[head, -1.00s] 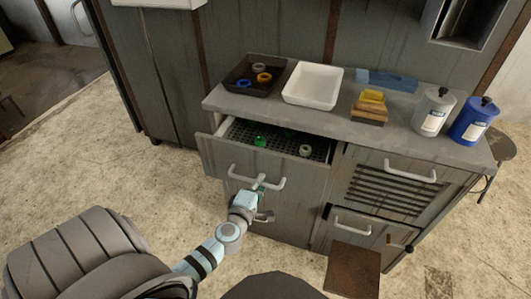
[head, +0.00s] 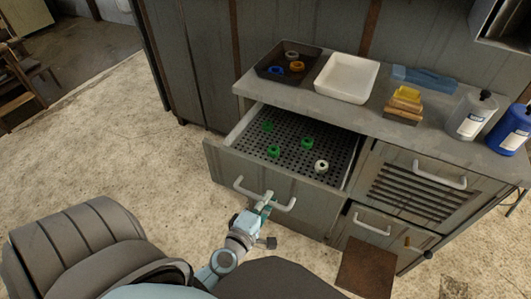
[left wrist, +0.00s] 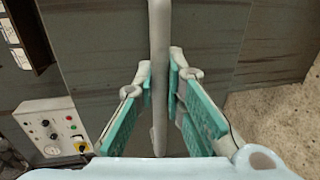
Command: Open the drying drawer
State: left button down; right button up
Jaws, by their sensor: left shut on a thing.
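The drying drawer (head: 235,170) is pulled well out of the counter, and its perforated bottom (head: 290,139) shows. Several green ring-like parts (head: 274,151) and one white part (head: 321,166) lie in it. My left gripper (head: 264,203) is at the drawer's white bar handle (head: 285,207). In the left wrist view the handle (left wrist: 160,60) runs between the teal finger pads, and the gripper (left wrist: 161,88) is shut on it. My right gripper is not in view.
On the counter (head: 350,112) stand a dark tray (head: 264,72) with rings, an empty white tray (head: 346,80), stacked yellow and brown blocks (head: 404,104) and two bottles (head: 472,116). A brown panel (head: 366,268) is at the lower right. Open floor lies left of the drawer.

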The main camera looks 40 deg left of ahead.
pick_arm(q)
jog(key=c, duration=1.7)
grip_release()
jog(key=shift+o, duration=0.2)
jog(key=shift+s, duration=0.1)
jog(key=v, duration=1.2)
